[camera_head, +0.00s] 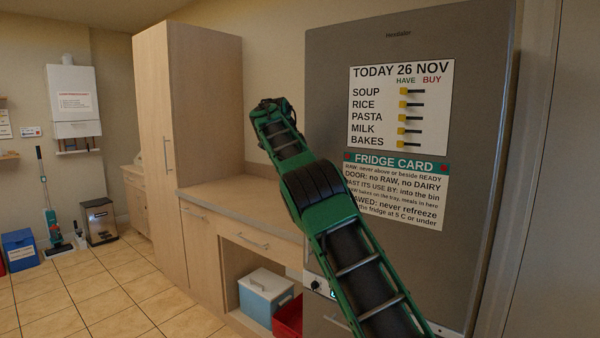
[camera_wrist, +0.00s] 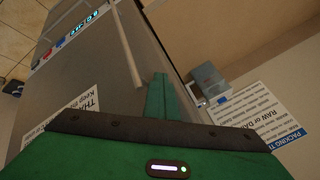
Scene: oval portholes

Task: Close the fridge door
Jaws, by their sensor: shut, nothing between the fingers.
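The tall grey fridge (camera_head: 420,255) stands at the right in the head view, with a list board (camera_head: 435,90) and a fridge card (camera_head: 385,190) on its front. A control strip runs below that front, and a lower panel has a handle (camera_head: 336,322). I cannot tell how far the door stands open. My gripper (camera_head: 266,104) is left of the fridge front, above the counter, shut and empty. In the wrist view its green fingers (camera_wrist: 163,90) are beside a grey panel (camera_wrist: 75,75) with a long bar handle (camera_wrist: 125,45). I see no clear contact.
The wooden counter (camera_head: 225,195) is bare left of the fridge, beside a tall cabinet (camera_head: 190,120). A blue-white cooler (camera_head: 263,295) and red crate (camera_head: 289,318) stand below it. A printed sheet (camera_wrist: 255,118) shows in the wrist view.

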